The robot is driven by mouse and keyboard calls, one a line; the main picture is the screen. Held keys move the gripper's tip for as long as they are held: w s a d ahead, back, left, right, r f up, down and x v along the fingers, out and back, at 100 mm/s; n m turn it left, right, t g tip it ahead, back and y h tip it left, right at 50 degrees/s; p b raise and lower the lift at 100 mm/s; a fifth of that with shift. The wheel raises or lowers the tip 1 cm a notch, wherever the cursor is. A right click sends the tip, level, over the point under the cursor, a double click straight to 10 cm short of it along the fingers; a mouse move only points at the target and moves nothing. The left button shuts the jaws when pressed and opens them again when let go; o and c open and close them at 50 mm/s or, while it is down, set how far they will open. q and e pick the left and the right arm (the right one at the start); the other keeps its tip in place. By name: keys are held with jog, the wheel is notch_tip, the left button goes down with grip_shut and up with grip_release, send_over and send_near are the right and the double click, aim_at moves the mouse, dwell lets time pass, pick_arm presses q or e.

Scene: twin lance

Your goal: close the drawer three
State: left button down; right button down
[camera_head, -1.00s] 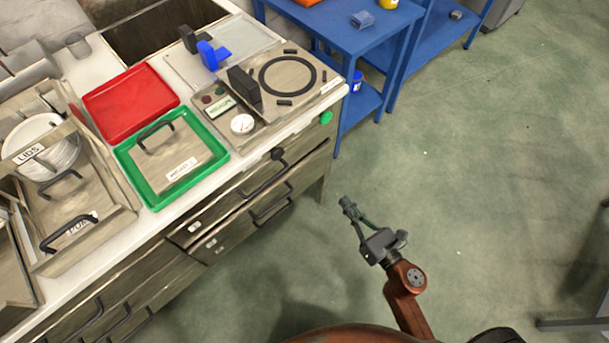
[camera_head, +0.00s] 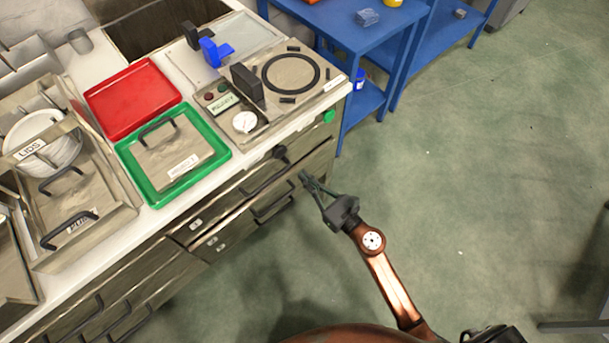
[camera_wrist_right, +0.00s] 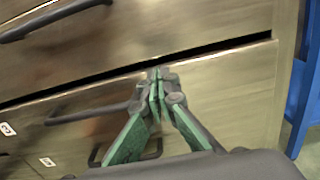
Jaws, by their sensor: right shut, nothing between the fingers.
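The drawer fronts (camera_head: 240,207) are in the cabinet under the counter, with dark bar handles and small white tags too small to read. I cannot tell by number which is drawer three. In the right wrist view, a dark gap runs along the top of a lower drawer front (camera_wrist_right: 225,95), below an upper front (camera_wrist_right: 180,35). That lower front seems to stand out slightly. My right gripper (camera_head: 304,178) is shut and empty at the right end of the drawer fronts. Its tips (camera_wrist_right: 158,80) overlap the lower front near its top edge; contact is unclear. My left gripper is not in view.
The counter holds a red tray (camera_head: 130,97), a green tray (camera_head: 222,153) with a lidded plate, and a hotplate panel (camera_head: 318,88). A blue table (camera_head: 350,38) stands beyond the cabinet's right end. The green floor (camera_head: 490,170) at right is clear.

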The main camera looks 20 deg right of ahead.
aim_at(297, 169)
jog(key=shift+w+a, duration=0.2)
jog(key=shift+w, duration=0.3)
jog(key=shift+w+a+r, duration=0.1)
jog(key=shift+w, duration=0.15)
jog(key=shift+x, duration=0.85)
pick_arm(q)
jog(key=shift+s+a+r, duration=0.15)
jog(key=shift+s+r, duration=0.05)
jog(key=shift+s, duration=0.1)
